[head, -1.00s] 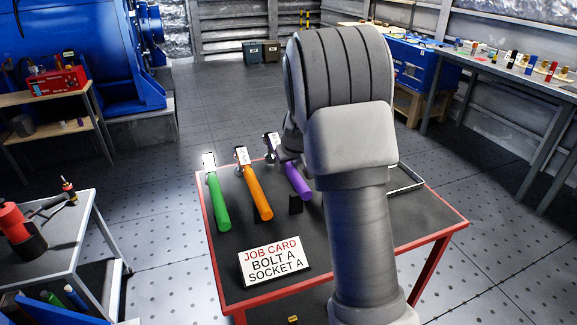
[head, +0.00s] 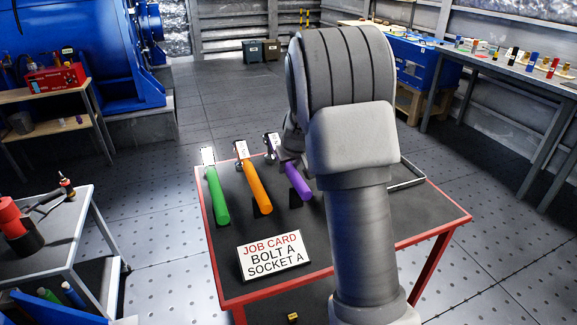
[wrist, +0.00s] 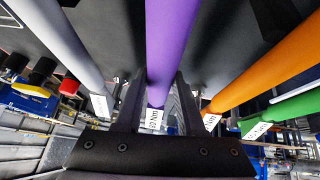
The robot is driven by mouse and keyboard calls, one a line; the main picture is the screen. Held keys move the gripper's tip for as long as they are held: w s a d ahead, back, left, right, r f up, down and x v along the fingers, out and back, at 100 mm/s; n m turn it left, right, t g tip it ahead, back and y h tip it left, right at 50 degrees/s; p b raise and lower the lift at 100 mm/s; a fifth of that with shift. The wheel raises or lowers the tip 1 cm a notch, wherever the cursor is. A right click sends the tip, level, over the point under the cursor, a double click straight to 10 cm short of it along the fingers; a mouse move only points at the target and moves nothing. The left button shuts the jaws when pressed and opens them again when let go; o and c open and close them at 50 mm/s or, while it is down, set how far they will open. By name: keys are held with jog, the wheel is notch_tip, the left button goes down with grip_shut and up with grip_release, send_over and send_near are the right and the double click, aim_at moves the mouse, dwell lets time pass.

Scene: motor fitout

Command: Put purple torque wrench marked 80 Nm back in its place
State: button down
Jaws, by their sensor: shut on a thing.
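The purple torque wrench (head: 296,180) is over the red-edged table, right of the orange wrench (head: 252,186), its handle pointing toward the front. Its white label reads 80 Nm in the wrist view. In the wrist view the two black fingers of my gripper (wrist: 158,90) are shut on the purple wrench (wrist: 170,40), one on each side. In the head view my arm hides most of the gripper. A dark upright rest (head: 295,199) stands by the purple handle; I cannot tell whether they touch.
The green wrench (head: 219,200) is at the left of the row. A grey wrench (wrist: 62,40) shows beside the purple one in the wrist view. The job card (head: 273,257) stands on the red-edged table (head: 330,255). A grey side table (head: 60,235) is at left.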

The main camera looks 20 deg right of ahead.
jog(key=shift+f+b, duration=0.25)
jog(key=shift+b, duration=0.05)
jog(key=shift+c, duration=2.2)
grip_release()
jog(key=shift+s+f, duration=0.1)
jog(key=shift+f, duration=0.1)
jog(key=p+v, duration=0.3)
jog(key=v, duration=1.4)
jog(key=shift+r+p, duration=0.3)
jog(key=shift+r, duration=0.1)
jog(key=s+a+r+p, duration=0.3)
jog(key=s+r, duration=0.1)
jog(key=s, duration=0.5)
jog(key=s+a+r+p, duration=0.4)
jog(key=s+r, duration=0.1)
jog(key=s, duration=0.4)
jog(key=s+a+r+g+y+p, duration=0.1)
jog(key=s+a+r+p, duration=0.3)
jog(key=s, duration=0.5)
jog(key=shift+s+r, duration=0.4)
jog(key=shift+r, duration=0.2)
